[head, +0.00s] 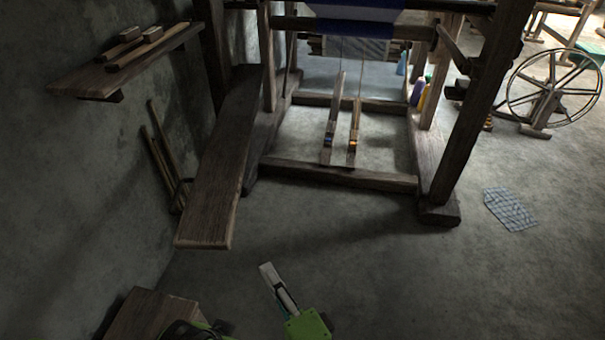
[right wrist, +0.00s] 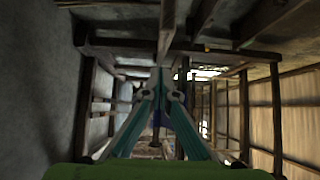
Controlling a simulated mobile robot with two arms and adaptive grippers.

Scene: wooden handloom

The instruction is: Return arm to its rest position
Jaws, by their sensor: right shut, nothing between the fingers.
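My right gripper (head: 267,268) shows at the bottom centre of the head view, with a green body and pale slim fingers brought together. It is over bare floor in front of the loom and touches nothing that I can see. In the right wrist view its two teal fingers (right wrist: 160,84) meet at their tips, with nothing between them. A piece of green and black machinery shows at the bottom left edge of the head view. I see no left gripper fingers there.
The wooden loom (head: 340,173) stands ahead with two treadles (head: 331,120) and a slanting bench plank (head: 222,170). A wall shelf (head: 85,80) holds wooden pieces at the left. A spoked wheel (head: 552,90) and a checked cloth (head: 510,209) are at the right.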

